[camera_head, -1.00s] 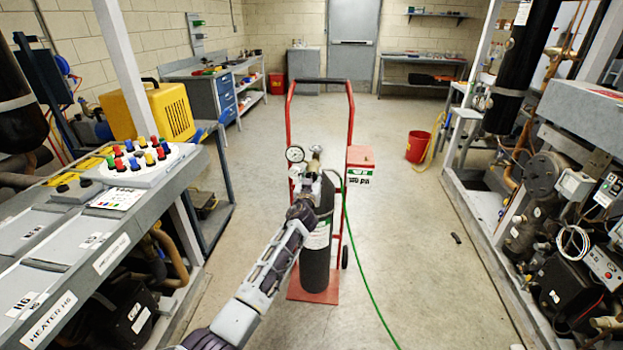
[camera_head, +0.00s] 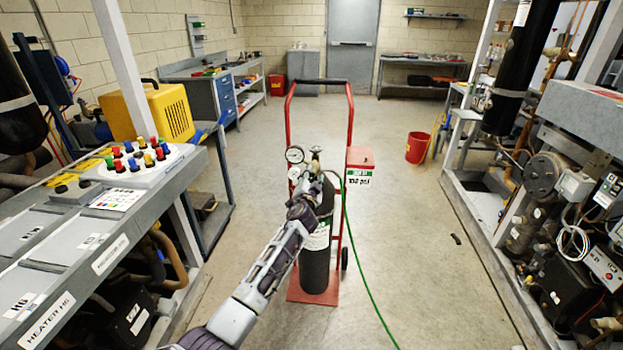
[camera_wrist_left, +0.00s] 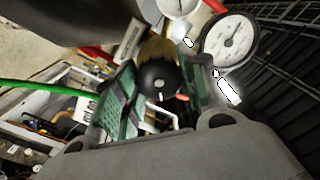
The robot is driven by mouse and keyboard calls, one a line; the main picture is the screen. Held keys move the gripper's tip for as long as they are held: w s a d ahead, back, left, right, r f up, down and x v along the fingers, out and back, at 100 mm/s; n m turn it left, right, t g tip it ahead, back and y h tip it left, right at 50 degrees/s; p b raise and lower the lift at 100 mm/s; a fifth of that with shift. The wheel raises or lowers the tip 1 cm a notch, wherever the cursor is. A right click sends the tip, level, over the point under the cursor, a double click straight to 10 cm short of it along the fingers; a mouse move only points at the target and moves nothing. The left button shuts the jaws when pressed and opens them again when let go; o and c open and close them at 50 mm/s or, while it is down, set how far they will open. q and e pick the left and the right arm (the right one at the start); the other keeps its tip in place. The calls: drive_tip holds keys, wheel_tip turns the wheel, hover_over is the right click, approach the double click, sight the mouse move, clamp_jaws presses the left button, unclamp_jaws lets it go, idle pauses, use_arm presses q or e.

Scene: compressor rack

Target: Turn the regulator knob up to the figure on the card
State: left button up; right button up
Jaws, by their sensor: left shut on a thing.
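The regulator knob (camera_wrist_left: 158,76) is round and black with a small white mark on its face. In the left wrist view it sits between the green pads of my left gripper, which is shut on it. In the head view my left gripper (camera_head: 314,183) is at the regulator on top of the dark cylinder (camera_head: 315,266) and hides the knob. A white round gauge (camera_head: 294,154) stands left of the regulator; a gauge with a dark needle also shows in the left wrist view (camera_wrist_left: 228,40). The card (camera_head: 358,177) has a green band and a figure in psi, too small to read surely.
A green hose (camera_head: 362,280) runs down to the floor. A grey console (camera_head: 60,250) is at the left, machinery at the right.

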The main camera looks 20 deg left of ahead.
use_arm(q)
drive_tip(key=m, duration=0.2)
drive_tip(key=shift+m, duration=0.4)
drive_tip(key=m+p, duration=0.1)
drive_tip(key=m, duration=0.1)
drive_tip(key=shift+m, duration=0.3)
drive_tip(key=shift+d+f+m, duration=0.1)
drive_tip(key=shift+m, duration=1.1)
drive_tip(key=o, duration=0.6)
drive_tip(key=shift+c, duration=0.2)
drive_tip(key=o, duration=0.5)
drive_tip(key=shift+s, duration=0.3)
drive_tip(key=shift+s+d, duration=0.25)
drive_tip(key=shift+s, duration=1.65)
drive_tip(key=shift+s+d, duration=0.3)
drive_tip(key=shift+s, duration=1.55)
drive_tip(key=shift+s+d, duration=0.25)
drive_tip(key=shift+s, duration=1.65)
use_arm(e)
drive_tip(key=shift+s+d+f, duration=0.35)
drive_tip(key=shift+f, duration=0.35)
drive_tip(key=shift+s+d+f, duration=0.3)
drive_tip(key=shift+f, duration=0.45)
drive_tip(key=shift+s+d+f, duration=0.35)
drive_tip(key=shift+f, duration=0.35)
